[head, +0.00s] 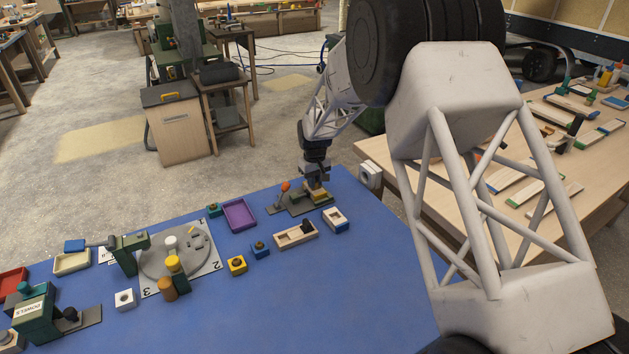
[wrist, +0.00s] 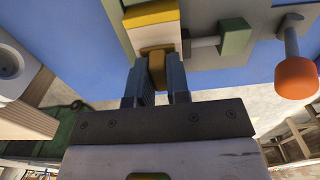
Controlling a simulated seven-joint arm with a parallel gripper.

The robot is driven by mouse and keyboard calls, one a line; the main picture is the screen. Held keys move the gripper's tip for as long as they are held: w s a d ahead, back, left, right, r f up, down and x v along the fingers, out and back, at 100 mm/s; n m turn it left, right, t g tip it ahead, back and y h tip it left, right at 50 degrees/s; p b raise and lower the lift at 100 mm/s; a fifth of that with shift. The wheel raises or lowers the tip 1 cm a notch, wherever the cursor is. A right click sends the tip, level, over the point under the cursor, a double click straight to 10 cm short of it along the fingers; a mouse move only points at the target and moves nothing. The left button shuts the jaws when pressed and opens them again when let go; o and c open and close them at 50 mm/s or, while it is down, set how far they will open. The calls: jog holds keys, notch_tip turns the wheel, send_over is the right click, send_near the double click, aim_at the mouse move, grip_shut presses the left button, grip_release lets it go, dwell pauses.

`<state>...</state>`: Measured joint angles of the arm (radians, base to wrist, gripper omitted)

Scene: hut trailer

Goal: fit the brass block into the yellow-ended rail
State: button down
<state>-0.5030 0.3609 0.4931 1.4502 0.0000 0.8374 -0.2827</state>
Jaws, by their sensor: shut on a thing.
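My gripper (wrist: 157,88) is shut on the brass block (wrist: 157,66), which shows between its two fingers in the wrist view. The yellow end (wrist: 150,14) of a pale rail part (wrist: 153,34) lies just beyond the block. The block's far end meets or overlaps the pale part in the picture; I cannot tell whether it is inside. In the head view my gripper (head: 314,178) is low over a grey base plate (head: 291,208) at the table's far edge. The yellow end (head: 320,197) shows just below it. The block is not clear there.
An orange-knobbed lever (head: 286,187) stands beside the gripper; a green clamp piece (wrist: 235,38) with a rod faces the rail. A purple tray (head: 239,215), a wooden holder (head: 296,235) and a blue-and-white block (head: 336,219) are nearby. The blue table's front (head: 330,300) is clear.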

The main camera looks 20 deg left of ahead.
jog(key=c, duration=1)
grip_release()
jog(key=shift+r, duration=0.15)
jog(key=shift+r, duration=3.8)
